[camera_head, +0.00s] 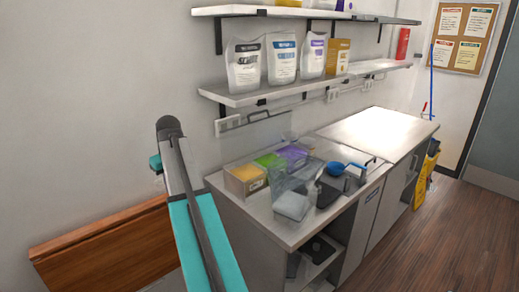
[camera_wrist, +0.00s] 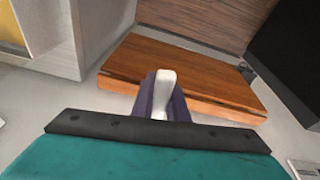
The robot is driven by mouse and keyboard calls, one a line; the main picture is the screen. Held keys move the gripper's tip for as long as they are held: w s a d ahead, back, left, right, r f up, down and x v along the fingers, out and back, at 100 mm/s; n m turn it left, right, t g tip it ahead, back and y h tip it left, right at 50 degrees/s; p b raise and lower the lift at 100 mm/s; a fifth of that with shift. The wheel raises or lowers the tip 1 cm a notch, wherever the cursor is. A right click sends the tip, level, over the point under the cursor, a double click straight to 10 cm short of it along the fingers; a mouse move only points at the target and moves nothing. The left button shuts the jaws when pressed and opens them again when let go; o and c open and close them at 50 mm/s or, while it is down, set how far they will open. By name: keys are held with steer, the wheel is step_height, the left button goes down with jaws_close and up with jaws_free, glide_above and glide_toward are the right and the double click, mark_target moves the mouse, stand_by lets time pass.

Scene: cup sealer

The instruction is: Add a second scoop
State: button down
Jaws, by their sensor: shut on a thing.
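My gripper (camera_wrist: 165,100) shows in the wrist view with its two dark purple-grey fingers shut on a small white piece (camera_wrist: 163,93). The piece looks like a handle, but its far end is hidden, so I cannot tell whether it is a scoop. In the head view my arm rises at the left, and the gripper is out of sight. On the counter are open bins of yellow (camera_head: 246,176), green (camera_head: 270,160) and purple (camera_head: 294,153) contents. A clear container (camera_head: 292,204) stands in front of the bins.
The counter (camera_head: 236,208) stands against the wall, with a bare bright worktop (camera_head: 377,130) to its right. Shelves above hold several pouches (camera_head: 284,60). A brown wooden surface (camera_head: 105,245) is at the lower left; a wooden slab (camera_wrist: 185,72) lies beyond the fingers in the wrist view.

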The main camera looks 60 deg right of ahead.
steer(key=s+d+r+p, duration=0.1)
steer(key=s+d, duration=0.5)
steer(key=d, duration=0.3)
steer(key=s+d+r+m+p, duration=0.1)
steer(key=s+d+r+p, duration=0.1)
steer(key=s+d, duration=0.5)
steer(key=s+d+r+p, duration=0.2)
steer(key=s+d, duration=0.4)
steer(key=d, duration=0.7)
steer(key=shift+s+d+m+g, duration=0.2)
steer(key=shift+s+m+g, duration=0.1)
steer(key=shift+s+g, duration=0.1)
steer(key=shift+f, duration=0.1)
step_height(320, 180, down, 13)
steer(key=b, duration=0.5)
steer(key=shift+r, duration=0.2)
